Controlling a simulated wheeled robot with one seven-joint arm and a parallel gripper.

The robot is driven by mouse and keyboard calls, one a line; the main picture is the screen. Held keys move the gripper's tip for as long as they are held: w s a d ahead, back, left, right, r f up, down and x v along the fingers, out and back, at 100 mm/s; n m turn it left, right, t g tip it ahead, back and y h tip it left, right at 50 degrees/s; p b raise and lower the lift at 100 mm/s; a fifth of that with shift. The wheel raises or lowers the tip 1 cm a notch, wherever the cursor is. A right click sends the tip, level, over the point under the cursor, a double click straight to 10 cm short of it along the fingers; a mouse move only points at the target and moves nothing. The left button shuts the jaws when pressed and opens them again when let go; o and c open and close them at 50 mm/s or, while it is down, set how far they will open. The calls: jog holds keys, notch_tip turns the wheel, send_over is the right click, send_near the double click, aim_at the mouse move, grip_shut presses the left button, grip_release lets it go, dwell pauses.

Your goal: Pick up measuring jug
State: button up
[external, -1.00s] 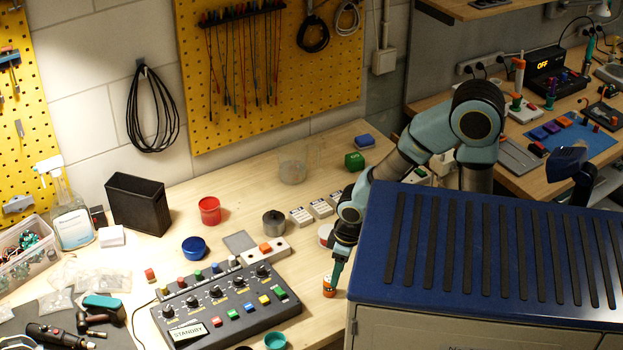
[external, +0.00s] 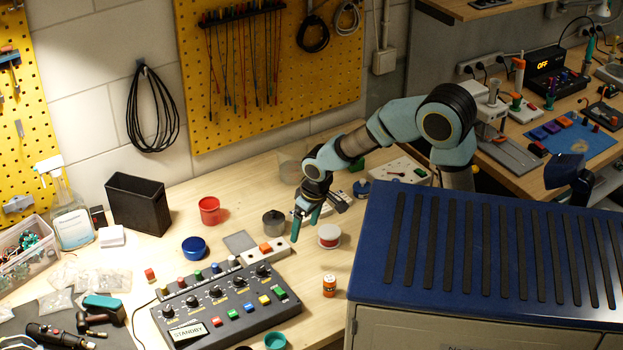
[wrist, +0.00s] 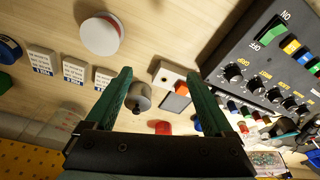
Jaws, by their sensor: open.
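The measuring jug (external: 287,170) is a clear, see-through vessel near the back of the bench, partly hidden behind my arm. In the wrist view the jug (wrist: 62,122) lies at the lower left, outside my fingers and partly behind the gripper body. My gripper (external: 305,222) is above the bench, in front of the jug and apart from it. Its two green fingers (wrist: 158,76) are spread, with nothing held between them.
A grey metal cylinder (external: 273,224), a red-and-white spool (external: 329,236) and a red cup (external: 209,210) stand nearby. The control panel (external: 225,308) is in front, with an orange-and-white cylinder (external: 329,287) to its right. White labelled blocks (wrist: 75,72) lie near the jug.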

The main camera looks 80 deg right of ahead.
jog(key=w+d+r+m+h+b, duration=0.1)
jog(key=w+d+r+m, duration=0.15)
jog(key=d, duration=0.75)
jog(key=w+d+r+m+h+b, duration=0.1)
jog(key=w+d+m, duration=0.2)
jog(key=d, duration=0.7)
jog(key=m+h+b, duration=0.1)
jog(key=m+b, duration=0.1)
jog(key=m, duration=0.1)
send_near(314, 146)
jog(key=a, duration=0.2)
jog(key=shift+d+r+p+x, duration=0.15)
jog(key=shift+p+x, duration=0.45)
jog(key=shift+x, duration=1.3)
jog(key=shift+d+p+x, duration=0.3)
jog(key=shift+p+x, duration=0.3)
jog(key=shift+x, duration=1.3)
jog(key=shift+d+r+p+x, duration=0.15)
jog(key=shift+p+x, duration=0.45)
jog(key=shift+x, duration=1.3)
jog(key=shift+s, duration=0.2)
grip_shut()
